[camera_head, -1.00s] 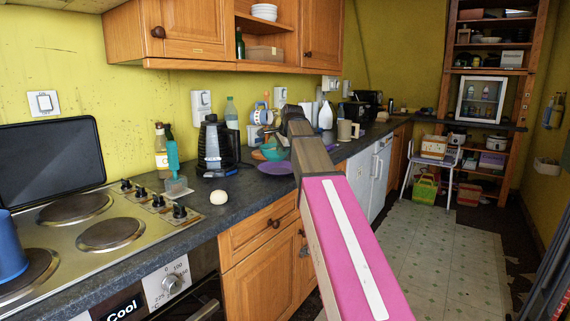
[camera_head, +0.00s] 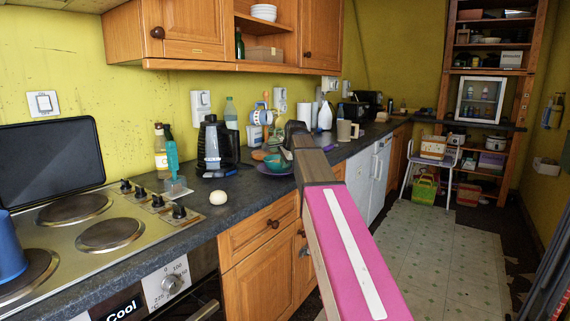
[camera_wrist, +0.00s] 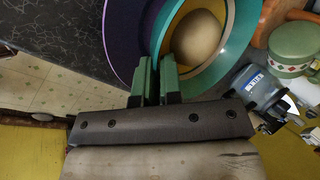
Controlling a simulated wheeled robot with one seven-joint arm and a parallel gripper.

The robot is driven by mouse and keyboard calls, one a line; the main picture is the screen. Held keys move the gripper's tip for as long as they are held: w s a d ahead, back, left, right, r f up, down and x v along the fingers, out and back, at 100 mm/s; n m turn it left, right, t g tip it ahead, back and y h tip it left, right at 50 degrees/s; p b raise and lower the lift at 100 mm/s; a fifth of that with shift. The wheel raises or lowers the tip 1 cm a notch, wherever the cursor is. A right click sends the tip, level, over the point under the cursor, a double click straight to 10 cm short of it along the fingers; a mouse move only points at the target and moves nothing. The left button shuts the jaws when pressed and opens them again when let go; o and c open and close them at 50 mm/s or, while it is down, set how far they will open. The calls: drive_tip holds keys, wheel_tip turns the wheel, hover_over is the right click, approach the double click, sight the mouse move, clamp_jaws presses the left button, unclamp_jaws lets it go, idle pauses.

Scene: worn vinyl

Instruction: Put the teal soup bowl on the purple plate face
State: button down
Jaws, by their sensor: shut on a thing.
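The teal soup bowl (camera_head: 277,161) is upright over the purple plate (camera_head: 265,169) on the counter, partly hidden by my arm in the head view. In the wrist view my gripper (camera_wrist: 155,75) is shut on the near wall of the bowl (camera_wrist: 236,48). A round beige thing (camera_wrist: 197,38) shows inside the bowl. The purple plate (camera_wrist: 120,42) shows past the bowl's left side, so the bowl lies over it and off its middle in that view. The bowl sits at or very close to the plate; contact cannot be told for certain.
A beige mug (camera_head: 346,130) stands behind to the right. In the wrist view a green-and-white pot (camera_wrist: 293,47) is close to the bowl's right.

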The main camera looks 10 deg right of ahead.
drive_tip(key=c, duration=1.3)
unclamp_jaws()
drive_tip(key=v, duration=1.2)
